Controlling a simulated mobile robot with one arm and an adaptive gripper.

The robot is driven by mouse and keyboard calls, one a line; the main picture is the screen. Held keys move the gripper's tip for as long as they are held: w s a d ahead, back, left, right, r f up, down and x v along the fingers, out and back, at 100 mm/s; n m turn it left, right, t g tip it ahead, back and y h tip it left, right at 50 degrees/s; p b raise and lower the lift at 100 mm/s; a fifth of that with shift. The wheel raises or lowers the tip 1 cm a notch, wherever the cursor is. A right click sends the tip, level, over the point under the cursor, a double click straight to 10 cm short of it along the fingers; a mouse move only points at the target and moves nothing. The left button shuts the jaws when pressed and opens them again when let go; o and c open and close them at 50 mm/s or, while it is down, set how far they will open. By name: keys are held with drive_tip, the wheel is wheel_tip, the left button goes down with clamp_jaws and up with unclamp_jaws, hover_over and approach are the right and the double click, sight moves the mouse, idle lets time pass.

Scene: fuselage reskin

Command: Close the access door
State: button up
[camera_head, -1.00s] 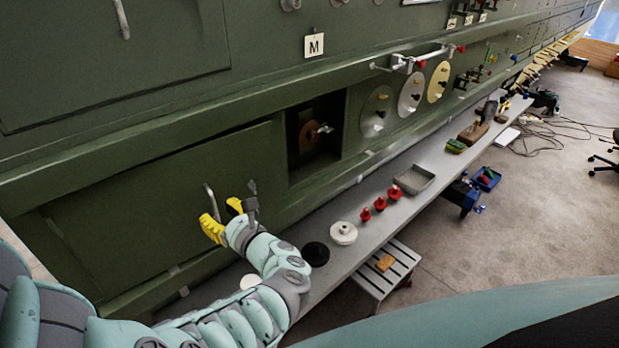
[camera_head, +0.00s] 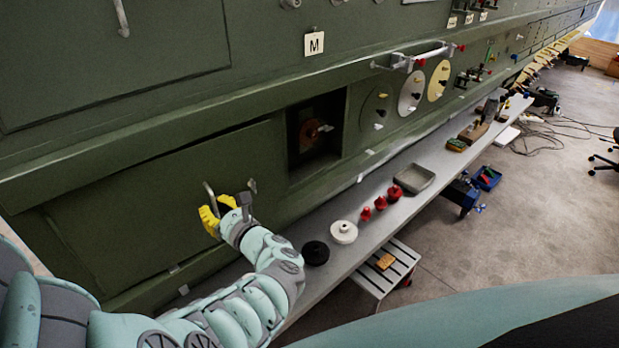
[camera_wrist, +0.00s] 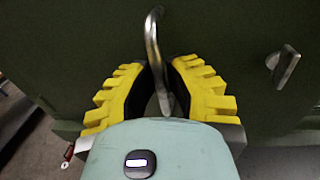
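The access door (camera_head: 130,205) is a dark green panel low on the green fuselage side, at the left in the head view. A dark gap shows along its upper edge; I cannot tell how far it stands open. Its curved metal handle (camera_head: 208,190) also shows in the wrist view (camera_wrist: 153,40). My gripper (camera_head: 217,210) has yellow, ridged fingers at the handle. In the wrist view, the fingers (camera_wrist: 158,75) lie on either side of the bar, with narrow gaps that look open. A small metal latch (camera_wrist: 284,66) is to the right of the handle.
A square recess (camera_head: 316,135) opens right of the door. A grey shelf (camera_head: 365,222) runs below, holding a black disc (camera_head: 315,253), a white disc (camera_head: 343,232), red knobs (camera_head: 380,202) and a grey tray (camera_head: 413,179). A slatted step (camera_head: 385,275) stands beside it.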

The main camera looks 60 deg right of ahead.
clamp_jaws()
drive_tip(key=shift+w+d+f+y+b, duration=0.15)
drive_tip(key=shift+w+f+y+b, duration=0.2)
drive_tip(key=shift+b, duration=0.3)
drive_tip(key=shift+w+d+n+b, duration=0.2)
drive_tip(key=shift+w+n+b, duration=0.15)
drive_tip(key=shift+b, duration=0.2)
drive_tip(key=shift+w+d+r+n+y+b, duration=0.15)
drive_tip(key=shift+w+y+b, duration=0.25)
drive_tip(key=shift+w+d+r+n+y+b, duration=0.1)
drive_tip(key=shift+w+r+y+b, duration=0.05)
drive_tip(key=shift+w+y+b, duration=0.25)
drive_tip(key=o, duration=0.5)
unclamp_jaws()
drive_tip(key=shift+s, duration=0.1)
drive_tip(key=shift+o, duration=0.2)
drive_tip(key=shift+s+r, duration=0.1)
